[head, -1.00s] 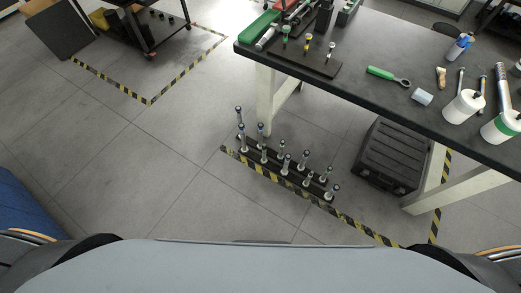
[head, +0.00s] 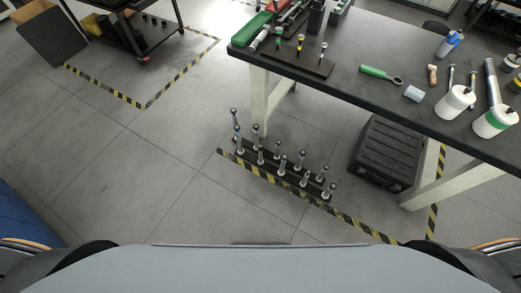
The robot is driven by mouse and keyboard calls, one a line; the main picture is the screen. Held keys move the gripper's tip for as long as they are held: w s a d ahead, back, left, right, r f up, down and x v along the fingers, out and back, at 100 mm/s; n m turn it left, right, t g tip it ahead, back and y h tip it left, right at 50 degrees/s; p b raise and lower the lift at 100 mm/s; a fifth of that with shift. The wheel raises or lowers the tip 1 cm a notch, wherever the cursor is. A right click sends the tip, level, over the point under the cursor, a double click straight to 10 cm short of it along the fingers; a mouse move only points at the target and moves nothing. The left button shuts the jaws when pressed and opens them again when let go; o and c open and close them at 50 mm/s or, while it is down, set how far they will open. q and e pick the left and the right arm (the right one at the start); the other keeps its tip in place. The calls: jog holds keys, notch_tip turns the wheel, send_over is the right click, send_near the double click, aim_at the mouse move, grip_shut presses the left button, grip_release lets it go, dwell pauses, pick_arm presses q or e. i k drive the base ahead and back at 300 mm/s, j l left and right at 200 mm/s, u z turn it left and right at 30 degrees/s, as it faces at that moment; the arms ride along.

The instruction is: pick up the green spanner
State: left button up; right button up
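The green spanner (head: 380,74) lies flat on the dark workbench (head: 350,95), near its middle. Its green handle points left and its grey ring end points right. It lies apart from the other items and nothing covers it. Neither of my grippers shows in the head view; only parts of my own body show along the bottom edge and in the lower corners.
White pots (head: 455,101), a small light block (head: 413,93) and a blue-capped bottle (head: 448,44) stand right of the spanner. A tool board (head: 300,62) lies left. Below are a black case (head: 388,152) and a rack of upright rods (head: 280,168).

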aim_at(381, 74)
jog(key=l+u, duration=0.1)
jog(key=l, duration=0.4)
jog(key=k+l+u, duration=0.15)
jog(key=l, duration=0.3)
jog(key=l+u, duration=0.1)
jog(key=l, duration=0.4)
